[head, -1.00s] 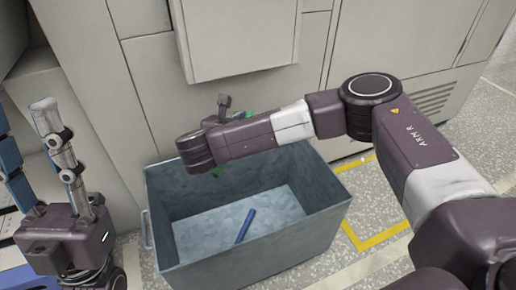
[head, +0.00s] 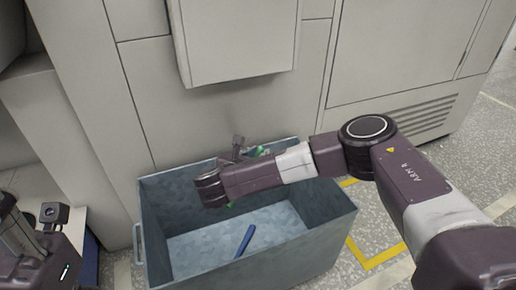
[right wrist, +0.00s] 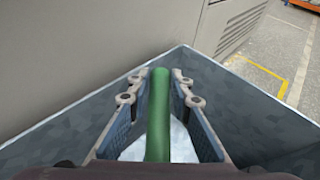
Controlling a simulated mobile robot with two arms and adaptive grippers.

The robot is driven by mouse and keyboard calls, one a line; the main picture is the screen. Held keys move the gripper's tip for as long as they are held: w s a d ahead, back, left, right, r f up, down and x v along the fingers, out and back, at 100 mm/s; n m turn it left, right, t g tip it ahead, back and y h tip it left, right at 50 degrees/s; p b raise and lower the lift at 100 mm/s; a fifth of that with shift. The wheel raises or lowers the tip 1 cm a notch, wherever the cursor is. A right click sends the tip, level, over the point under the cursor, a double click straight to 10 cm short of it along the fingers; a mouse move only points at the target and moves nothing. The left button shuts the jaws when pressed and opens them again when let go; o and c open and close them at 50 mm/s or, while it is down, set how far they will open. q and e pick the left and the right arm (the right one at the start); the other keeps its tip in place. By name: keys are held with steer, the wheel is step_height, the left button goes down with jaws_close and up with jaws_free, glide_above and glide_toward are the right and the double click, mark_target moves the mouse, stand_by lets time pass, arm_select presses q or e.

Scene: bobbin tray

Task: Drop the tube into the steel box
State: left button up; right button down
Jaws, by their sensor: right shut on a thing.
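My right gripper (right wrist: 157,88) is shut on a green tube (right wrist: 158,125), which lies lengthwise between its two fingers in the right wrist view. In the head view my right arm hides most of this gripper, and only bits of green (head: 262,151) show behind and below the arm. The steel box (head: 335,222) is open-topped and blue-grey, and the right gripper is over it, towards its back side. My left gripper (head: 20,238) is at the lower left edge, partly cut off, so its fingers cannot be read.
A blue tube (head: 245,240) lies on the floor of the box. A pale grey machine cabinet (head: 150,90) stands close behind the box. Yellow tape (head: 375,260) marks the speckled floor to the right.

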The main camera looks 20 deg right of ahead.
steer(key=c, duration=1.7)
jaws_free()
steer(key=shift+o, duration=0.2)
steer(key=v, duration=1)
steer(key=shift+s+a+r, duration=0.1)
steer(key=shift+a, duration=0.25)
steer(key=shift+s+a+r, duration=0.2)
steer(key=shift+s+a, duration=0.05)
steer(key=shift+s, duration=0.35)
